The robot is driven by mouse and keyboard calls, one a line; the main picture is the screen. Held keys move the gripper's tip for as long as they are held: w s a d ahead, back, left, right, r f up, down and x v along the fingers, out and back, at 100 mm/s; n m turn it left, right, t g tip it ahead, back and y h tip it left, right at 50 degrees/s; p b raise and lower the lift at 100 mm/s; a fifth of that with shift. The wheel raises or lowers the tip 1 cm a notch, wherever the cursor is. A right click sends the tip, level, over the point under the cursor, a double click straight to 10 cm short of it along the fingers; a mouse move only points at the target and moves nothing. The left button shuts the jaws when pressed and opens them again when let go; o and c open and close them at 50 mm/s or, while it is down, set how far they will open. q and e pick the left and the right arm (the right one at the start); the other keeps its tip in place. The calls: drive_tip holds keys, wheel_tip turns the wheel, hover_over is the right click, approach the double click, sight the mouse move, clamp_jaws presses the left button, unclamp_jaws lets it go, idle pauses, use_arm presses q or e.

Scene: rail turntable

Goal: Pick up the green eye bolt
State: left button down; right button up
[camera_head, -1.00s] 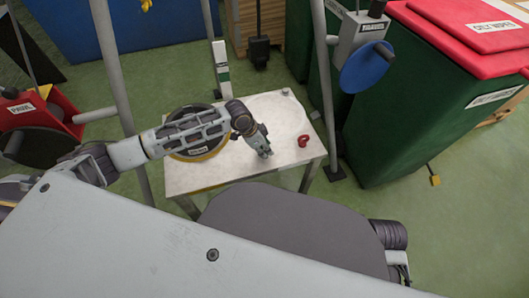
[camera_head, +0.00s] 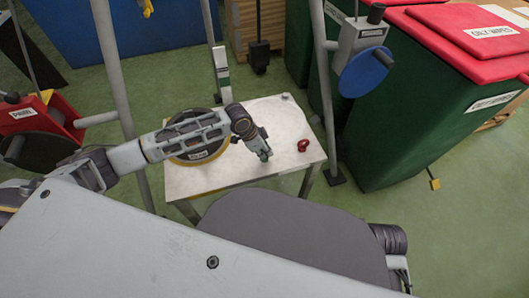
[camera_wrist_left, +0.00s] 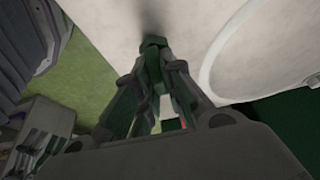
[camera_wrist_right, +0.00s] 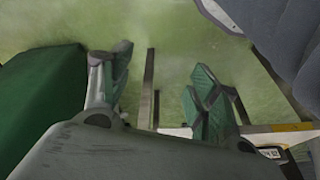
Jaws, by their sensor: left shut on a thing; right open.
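My left gripper (camera_head: 262,152) is over the front part of the white table. It is shut on a small dark green thing, taken to be the green eye bolt (camera_head: 265,155). In the left wrist view, dark green (camera_wrist_left: 153,43) shows between the closed fingertips, with a shadow on the pale tabletop just beyond. The fingers hide most of its shape, and I cannot tell if it is clear of the table. My right gripper (camera_wrist_right: 161,60) is open and empty over the green floor.
A red eye bolt (camera_head: 303,146) stands on the white table (camera_head: 280,122), right of my left gripper. A round dark disc with a yellow rim (camera_head: 197,159) lies at the table's left. A post with a blue disc (camera_head: 366,72) and a green bin (camera_head: 400,130) stand at the right.

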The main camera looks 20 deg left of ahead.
use_arm(q)
wheel_tip(320, 180, up, 9)
drive_tip(key=p, duration=0.3)
drive_tip(key=shift+r, duration=0.2)
use_arm(e)
drive_tip(key=shift+g, duration=0.4)
drive_tip(key=f, duration=0.2)
drive_tip(key=d+f, duration=0.1)
drive_tip(key=f, duration=0.1)
drive_tip(key=shift+s+f, duration=0.2)
drive_tip(key=shift+f, duration=0.1)
use_arm(q)
drive_tip(key=shift+d+f, duration=0.1)
